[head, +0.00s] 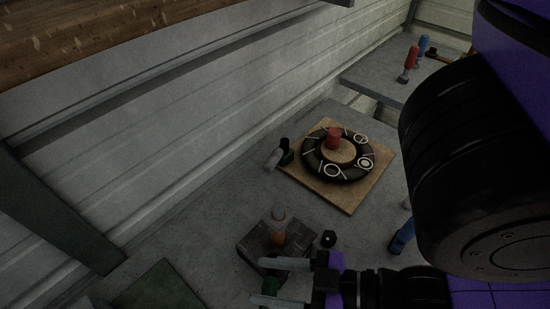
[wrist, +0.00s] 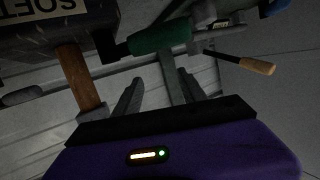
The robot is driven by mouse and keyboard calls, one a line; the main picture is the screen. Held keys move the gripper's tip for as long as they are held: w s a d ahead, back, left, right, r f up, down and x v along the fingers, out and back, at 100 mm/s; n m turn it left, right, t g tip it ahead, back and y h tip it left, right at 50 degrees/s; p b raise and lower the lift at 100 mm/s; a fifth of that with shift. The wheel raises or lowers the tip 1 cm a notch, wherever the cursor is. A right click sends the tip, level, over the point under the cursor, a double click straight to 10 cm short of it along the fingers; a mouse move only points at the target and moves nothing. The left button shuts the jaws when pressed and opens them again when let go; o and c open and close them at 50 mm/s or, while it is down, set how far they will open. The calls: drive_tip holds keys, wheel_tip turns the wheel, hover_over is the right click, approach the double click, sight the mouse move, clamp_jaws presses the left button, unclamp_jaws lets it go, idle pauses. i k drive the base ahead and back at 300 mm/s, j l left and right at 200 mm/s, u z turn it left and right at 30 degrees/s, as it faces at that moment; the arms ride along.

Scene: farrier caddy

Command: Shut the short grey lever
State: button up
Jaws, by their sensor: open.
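My gripper (head: 258,281) is at the bottom of the head view, its two pale fingers apart. A green piece (head: 270,287) shows between or just behind the fingers. In the wrist view my gripper (wrist: 158,85) is open, and a green cylinder (wrist: 160,36) with a grey bar (wrist: 172,72) lies beyond the fingers. I cannot tell whether anything touches them. No part is clearly identifiable as the short grey lever. A short grey rounded piece (head: 272,160) beside a black upright (head: 286,150) in the head view may be it, well away from my gripper.
A black ring (head: 312,168) with pale marks and a red knob lies on a wooden board (head: 347,203). A dark block (head: 255,247) with an orange-brown piece stands near my gripper. The wrist view shows a black block lettered "SOFT" (wrist: 60,35) and a wooden handle (wrist: 258,67).

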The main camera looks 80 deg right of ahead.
sight(273, 160)
drive_tip(key=k+j, duration=0.2)
drive_tip(key=k, duration=0.15)
drive_tip(key=k+j, duration=0.15)
drive_tip(key=k, duration=0.2)
drive_tip(key=k+j, duration=0.2)
drive_tip(key=k, duration=0.2)
